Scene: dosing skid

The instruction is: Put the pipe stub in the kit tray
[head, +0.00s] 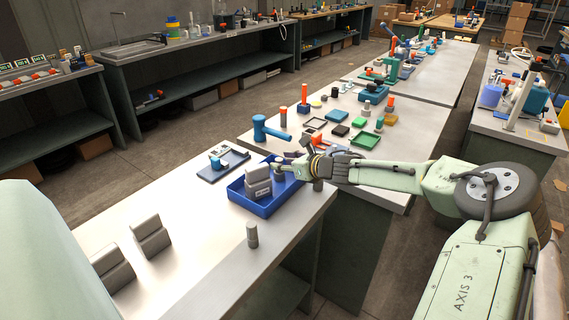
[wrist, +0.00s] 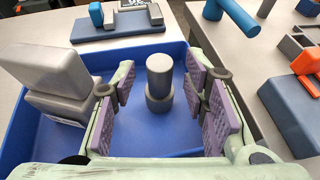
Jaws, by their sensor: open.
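The blue kit tray (head: 262,207) sits on the near bench and fills much of the wrist view (wrist: 185,140). A grey stepped cylinder, which looks like the pipe stub (wrist: 159,80), stands upright on the tray floor; it also shows in the head view (head: 279,173). My gripper (wrist: 160,95) is open over the tray, with its purple-padded fingers on either side of the stub. Gaps show between the pads and the stub. A grey block-shaped part (head: 257,183) stands in the tray left of the stub.
A similar grey cylinder (head: 252,235) stands on the bench outside the tray. Two grey angled blocks (head: 150,235) stand at the near left. A blue mallet-like tool (head: 268,129) stands further back. Bench between is clear.

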